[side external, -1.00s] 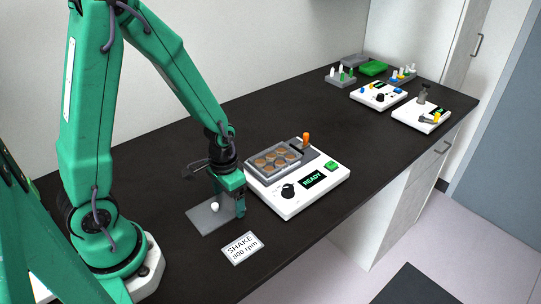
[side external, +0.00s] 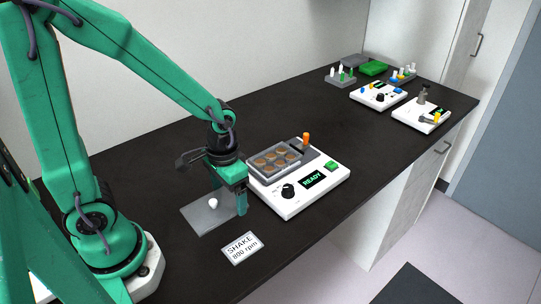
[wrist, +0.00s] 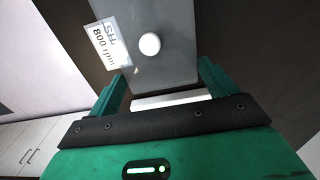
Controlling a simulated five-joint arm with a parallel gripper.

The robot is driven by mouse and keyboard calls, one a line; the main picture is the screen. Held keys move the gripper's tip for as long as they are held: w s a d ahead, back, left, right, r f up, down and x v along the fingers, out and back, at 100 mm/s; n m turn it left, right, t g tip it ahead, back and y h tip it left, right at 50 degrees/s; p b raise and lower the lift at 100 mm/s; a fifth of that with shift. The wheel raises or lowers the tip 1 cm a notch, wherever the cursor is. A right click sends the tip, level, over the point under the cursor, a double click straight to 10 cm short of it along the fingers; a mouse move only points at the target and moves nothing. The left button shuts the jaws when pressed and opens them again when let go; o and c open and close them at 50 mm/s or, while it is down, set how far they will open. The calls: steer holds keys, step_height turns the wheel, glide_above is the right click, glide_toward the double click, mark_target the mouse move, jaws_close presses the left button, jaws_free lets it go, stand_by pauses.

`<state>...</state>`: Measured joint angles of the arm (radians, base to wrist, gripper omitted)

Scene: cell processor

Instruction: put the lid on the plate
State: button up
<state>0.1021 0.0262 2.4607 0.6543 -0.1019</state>
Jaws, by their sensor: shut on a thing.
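The lid is a flat, grey, see-through panel (side external: 197,215) with a white knob (side external: 213,203), left of the plate in the side view. My gripper (side external: 241,205) is shut on the lid's right edge and holds it level, seemingly a little above the bench. In the wrist view the lid (wrist: 172,66) reaches out from between the fingers of my gripper (wrist: 164,80). The plate (side external: 262,171) has several orange-brown wells and sits open on the white shaker (side external: 290,209). My gripper is just left of the shaker's front left.
A "SHAKE 800 rpm" card (side external: 242,248) lies in front of my gripper. The shaker has an orange-topped post (side external: 306,139), a dark knob and a READY screen. Other devices and racks (side external: 341,77) stand far back right. The middle of the bench is clear.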

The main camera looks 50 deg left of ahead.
steer(key=s+d+r, duration=0.3)
steer(key=d, duration=0.2)
steer(key=shift+d+r, duration=0.35)
steer(key=shift+r, duration=0.05)
steer(key=o, duration=0.4)
steer(key=c, duration=0.8)
steer(key=shift+c, duration=0.2)
steer(key=shift+w, duration=0.15)
